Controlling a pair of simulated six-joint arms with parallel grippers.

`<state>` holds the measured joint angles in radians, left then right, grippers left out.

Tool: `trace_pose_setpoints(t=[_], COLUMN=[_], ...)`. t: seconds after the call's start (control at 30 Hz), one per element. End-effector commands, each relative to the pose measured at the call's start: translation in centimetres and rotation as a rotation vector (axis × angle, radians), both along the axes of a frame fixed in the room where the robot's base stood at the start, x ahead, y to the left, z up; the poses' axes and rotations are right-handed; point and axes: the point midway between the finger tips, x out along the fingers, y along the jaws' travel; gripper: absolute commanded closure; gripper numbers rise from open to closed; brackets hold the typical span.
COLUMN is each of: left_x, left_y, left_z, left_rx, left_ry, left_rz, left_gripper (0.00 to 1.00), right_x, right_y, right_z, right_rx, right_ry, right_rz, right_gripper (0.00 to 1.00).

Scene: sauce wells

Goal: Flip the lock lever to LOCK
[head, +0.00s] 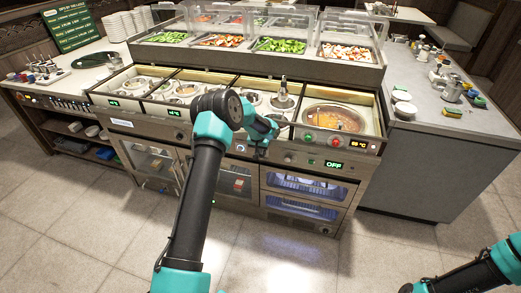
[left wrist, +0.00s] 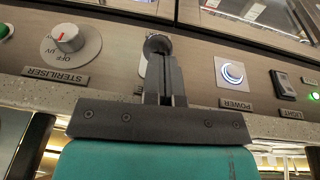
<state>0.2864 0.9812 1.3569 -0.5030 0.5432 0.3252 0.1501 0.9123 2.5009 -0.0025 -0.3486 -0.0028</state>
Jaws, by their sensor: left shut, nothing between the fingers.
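My left gripper (left wrist: 165,70) is shut and empty in the left wrist view, its fingers pointing at the front control panel. In the head view my left gripper (head: 262,152) is small and dark, below the teal wrist at the counter's front panel.
Left of the fingers is the steriliser dial (left wrist: 68,38). Right of them are the lit power button (left wrist: 232,74) and the light switch (left wrist: 283,85). In the head view, an OFF display (head: 334,164) and a soup pot (head: 335,118) are to the right. The floor in front is clear.

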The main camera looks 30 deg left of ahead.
Motion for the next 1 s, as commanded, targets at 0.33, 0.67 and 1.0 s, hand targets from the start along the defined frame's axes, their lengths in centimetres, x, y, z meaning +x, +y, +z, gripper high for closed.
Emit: trace_pose_setpoints(t=[0.33, 0.67, 1.0], left_x=[-0.3, -1.1, -2.2], left_y=[-0.1, -0.3, -0.6], left_z=[-0.4, -1.5, -4.1], left_rx=[0.0, 0.0, 0.0], left_ry=[0.001, 0.002, 0.001], left_rz=[0.0, 0.0, 0.0], left_gripper=[1.0, 1.0, 1.0], right_x=[0.0, 0.0, 0.0], right_y=[0.0, 0.0, 0.0], right_z=[0.0, 0.0, 0.0], right_rx=[0.0, 0.0, 0.0], right_ry=[0.0, 0.0, 0.0], right_rz=[0.0, 0.0, 0.0], right_gripper=[0.57, 0.57, 0.57])
